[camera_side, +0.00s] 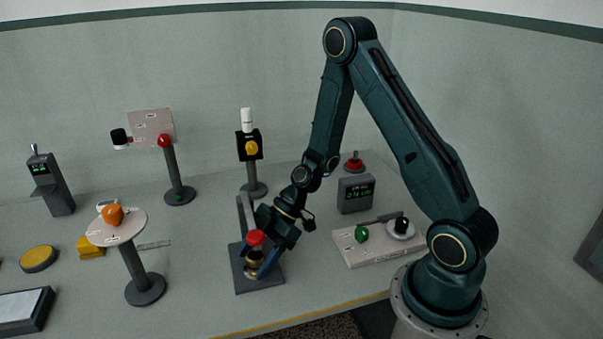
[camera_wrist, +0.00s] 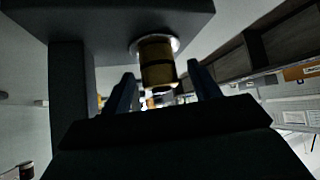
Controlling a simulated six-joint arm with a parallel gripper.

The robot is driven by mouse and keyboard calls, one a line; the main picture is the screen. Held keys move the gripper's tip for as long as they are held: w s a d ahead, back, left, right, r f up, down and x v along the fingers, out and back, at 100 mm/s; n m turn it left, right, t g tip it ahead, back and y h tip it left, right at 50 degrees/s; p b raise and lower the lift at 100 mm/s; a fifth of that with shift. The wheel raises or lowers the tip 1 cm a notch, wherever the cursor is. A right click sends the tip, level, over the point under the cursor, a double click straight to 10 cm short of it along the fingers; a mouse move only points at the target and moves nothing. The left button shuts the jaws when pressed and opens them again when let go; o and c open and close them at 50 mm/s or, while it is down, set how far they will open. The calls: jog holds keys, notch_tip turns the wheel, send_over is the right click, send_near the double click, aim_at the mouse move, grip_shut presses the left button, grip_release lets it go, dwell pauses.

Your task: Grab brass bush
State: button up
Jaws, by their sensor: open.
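The brass bush (camera_side: 252,267) is a short gold cylinder with a dark band, on a dark grey plate stand (camera_side: 246,286) with an upright post. A red cap (camera_side: 256,238) shows just above it in the side view. In the wrist view the bush (camera_wrist: 157,66) has a bright silver collar where it meets the dark plate (camera_wrist: 110,22). My gripper (camera_side: 262,268) is open, its blue fingers low over the stand beside the bush. In the wrist view its fingers (camera_wrist: 163,88) lie left and right of the bush, with gaps visible; I cannot tell its depth between them.
A round-topped pedestal (camera_side: 95,238) with an orange item (camera_side: 112,215) stands left of the stand. A pale board (camera_side: 375,255) with a green knob (camera_side: 361,233) lies right. A post with a yellow knob (camera_side: 251,147) stands behind. The table's front edge is close.

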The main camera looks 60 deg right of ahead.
jog(key=shift+w+a+f, duration=0.15)
jog(key=shift+a+f, duration=0.2)
jog(key=shift+f, duration=0.05)
jog(key=c, duration=1.2)
jog(key=shift+r, duration=0.2)
jog(key=shift+r, duration=0.65)
jog(key=s+d, duration=0.2)
jog(key=d, duration=0.3)
jog(key=s+d, duration=0.2)
jog(key=d, duration=0.4)
jog(key=s+d, duration=0.3)
jog(key=d, duration=0.2)
jog(key=shift+d, duration=0.3)
